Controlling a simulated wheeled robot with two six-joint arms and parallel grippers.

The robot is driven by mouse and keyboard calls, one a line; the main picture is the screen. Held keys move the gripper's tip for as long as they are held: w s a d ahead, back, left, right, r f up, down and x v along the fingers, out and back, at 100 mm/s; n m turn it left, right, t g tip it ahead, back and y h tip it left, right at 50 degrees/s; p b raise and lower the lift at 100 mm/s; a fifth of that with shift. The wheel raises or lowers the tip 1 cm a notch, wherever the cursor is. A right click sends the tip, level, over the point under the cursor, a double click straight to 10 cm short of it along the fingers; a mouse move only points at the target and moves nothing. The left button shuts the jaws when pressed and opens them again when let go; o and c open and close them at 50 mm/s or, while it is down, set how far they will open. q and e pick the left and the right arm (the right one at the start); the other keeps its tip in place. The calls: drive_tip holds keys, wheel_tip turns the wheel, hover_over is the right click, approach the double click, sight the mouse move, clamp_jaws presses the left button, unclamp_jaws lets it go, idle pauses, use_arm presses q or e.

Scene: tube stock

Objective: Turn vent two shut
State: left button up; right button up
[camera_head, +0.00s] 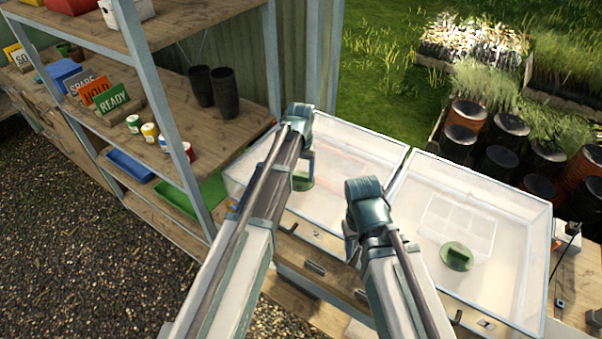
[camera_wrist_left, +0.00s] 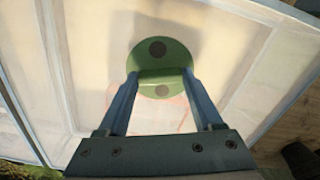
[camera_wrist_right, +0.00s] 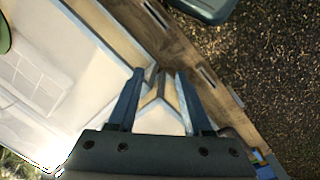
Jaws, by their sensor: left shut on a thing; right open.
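A green round vent knob (camera_head: 302,183) sits on the clear lid of the left box (camera_head: 345,150). In the left wrist view the knob (camera_wrist_left: 160,52) has a raised bar across it and two dark dots. My left gripper (camera_wrist_left: 160,80) is shut on that bar, one finger on each side. A second green vent knob (camera_head: 457,256) sits on the right box (camera_head: 490,205), with no gripper at it. Its edge shows in the right wrist view (camera_wrist_right: 4,34). My right gripper (camera_wrist_right: 159,73) is open and empty over the boxes' front edge.
A shelf rack (camera_head: 150,45) stands on the left with black pots (camera_head: 226,92), a READY sign (camera_head: 112,98), small jars and a green tray (camera_head: 190,200). Several dark and orange pots (camera_head: 466,115) stand at the back right. Wooden bench boards run along the boxes' front.

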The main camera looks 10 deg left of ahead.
sight(301, 175)
use_arm(q)
drive_tip(key=shift+m, duration=1.7)
drive_tip(key=o, duration=1.4)
drive_tip(key=shift+c, duration=0.2)
wheel_tip(301, 175, up, 14)
drive_tip(key=p, duration=1.4)
drive_tip(key=shift+f, duration=0.15)
